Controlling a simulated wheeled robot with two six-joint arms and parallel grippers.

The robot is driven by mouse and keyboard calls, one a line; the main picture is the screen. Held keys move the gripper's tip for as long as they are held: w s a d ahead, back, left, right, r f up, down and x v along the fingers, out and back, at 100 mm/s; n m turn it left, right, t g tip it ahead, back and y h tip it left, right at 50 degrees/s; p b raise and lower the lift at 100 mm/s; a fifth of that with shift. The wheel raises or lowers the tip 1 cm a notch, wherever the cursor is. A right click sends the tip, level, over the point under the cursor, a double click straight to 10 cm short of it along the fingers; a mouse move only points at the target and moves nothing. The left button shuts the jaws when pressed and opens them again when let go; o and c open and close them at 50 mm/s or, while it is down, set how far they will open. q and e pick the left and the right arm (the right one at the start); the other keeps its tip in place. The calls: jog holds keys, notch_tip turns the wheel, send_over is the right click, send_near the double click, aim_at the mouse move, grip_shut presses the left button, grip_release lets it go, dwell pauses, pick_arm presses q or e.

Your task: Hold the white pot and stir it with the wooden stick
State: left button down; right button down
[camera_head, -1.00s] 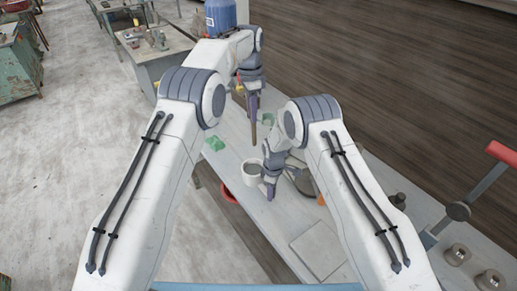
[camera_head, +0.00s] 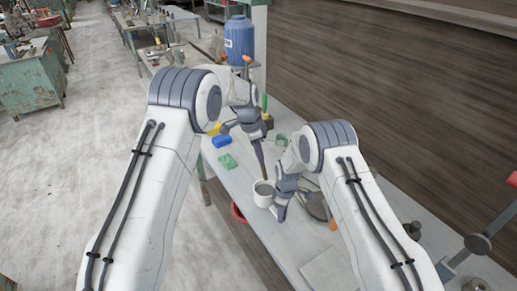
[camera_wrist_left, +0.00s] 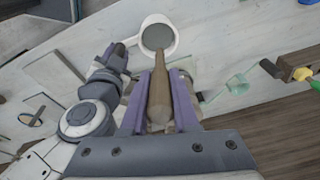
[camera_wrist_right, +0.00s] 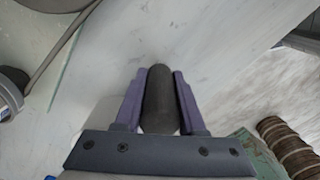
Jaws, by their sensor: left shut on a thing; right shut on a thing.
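The white pot (camera_head: 263,195) stands upright near the left edge of the table, grey inside. It also shows in the left wrist view (camera_wrist_left: 158,22). My right gripper (camera_head: 280,210) is shut at the pot's handle side. In the right wrist view a dark rounded piece (camera_wrist_right: 160,98) sits between its fingers, and the pot body cannot be made out clearly. My left gripper (camera_head: 257,145) is shut on the wooden stick (camera_wrist_left: 159,95), which points down. The stick's tip appears just above and behind the pot's rim in the head view; its exact height is unclear.
A green block (camera_head: 228,162) and a blue piece (camera_head: 221,141) lie behind the pot. A red bowl (camera_head: 238,213) is below the table's left edge. A blue container (camera_head: 239,40) stands at the back.

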pick_arm(q)
jog(key=s+a+x, duration=0.1)
jog(key=x, duration=0.8)
jog(key=shift+a+f, duration=0.3)
jog(key=shift+f, duration=0.1)
dwell(0.4)
